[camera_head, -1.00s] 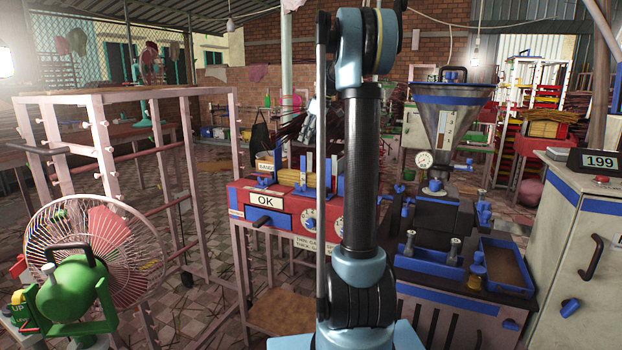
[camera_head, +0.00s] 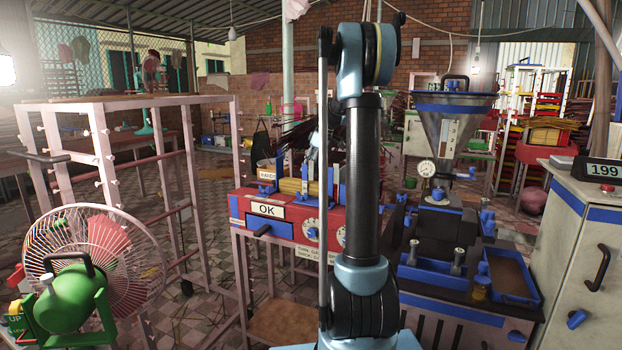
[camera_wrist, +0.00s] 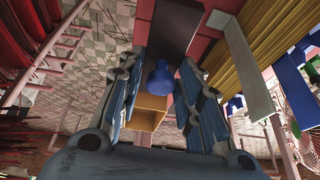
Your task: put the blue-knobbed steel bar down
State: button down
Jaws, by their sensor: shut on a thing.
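The steel bar (camera_wrist: 172,27) shows in the wrist view as a dark grey flat piece running up from between my fingers. Its blue knob (camera_wrist: 159,80) sits between the two fingers of my gripper (camera_wrist: 160,92), which is shut on it. In the head view my arm's end is over the red bench (camera_head: 283,226), partly hidden behind my own upright arm. The bar cannot be made out clearly there. Whether the bar touches anything beneath it cannot be told.
Yellowish sticks (camera_head: 301,187) lie between blue posts on the bench, beside an OK sign (camera_head: 267,210). A pink rack (camera_head: 100,150) and a fan (camera_head: 95,262) stand left. A hopper machine (camera_head: 446,125) and blue tray (camera_head: 512,277) stand right. A tan open box (camera_wrist: 150,112) shows below the knob.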

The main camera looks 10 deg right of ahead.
jog(key=shift+f, duration=1.9)
jog(key=c, duration=1.1)
grip_release()
jog(key=shift+s, duration=0.1)
jog(key=v, duration=1.2)
jog(key=shift+a, duration=0.1)
